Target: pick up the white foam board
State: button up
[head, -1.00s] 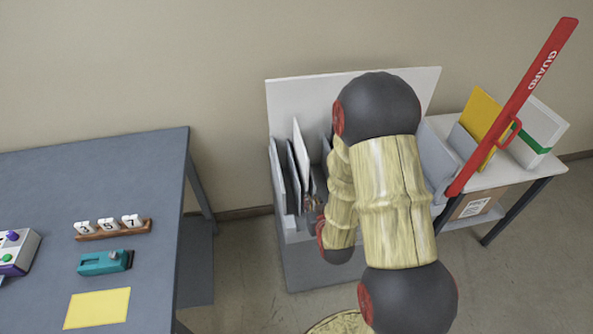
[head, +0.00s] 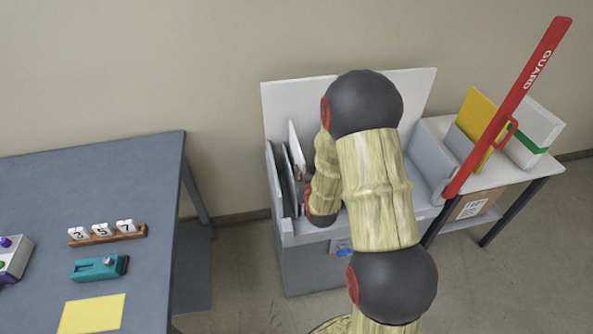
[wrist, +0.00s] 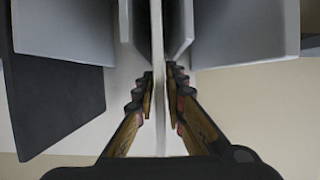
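The white foam board (head: 297,146) stands upright in a slot of the grey rack, left of my arm in the head view. In the wrist view the white foam board (wrist: 157,110) shows edge-on as a thin pale strip. My gripper (wrist: 160,72) reaches down over it, one finger on each side. The fingers look open, with a narrow gap on the right; contact on the left is unclear. In the head view my gripper is mostly hidden by my arm.
Other boards stand close on both sides, including a dark one (wrist: 55,100) at left. The grey rack (head: 300,265) has a tall white back panel (head: 290,100). A red guard arm (head: 510,105) rises at right. A blue-grey table (head: 150,190) stands at left.

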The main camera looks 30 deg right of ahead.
jog(key=b+x, duration=0.1)
jog(key=x, duration=0.4)
jog(key=shift+w, duration=0.35)
grip_shut()
dwell(0.4)
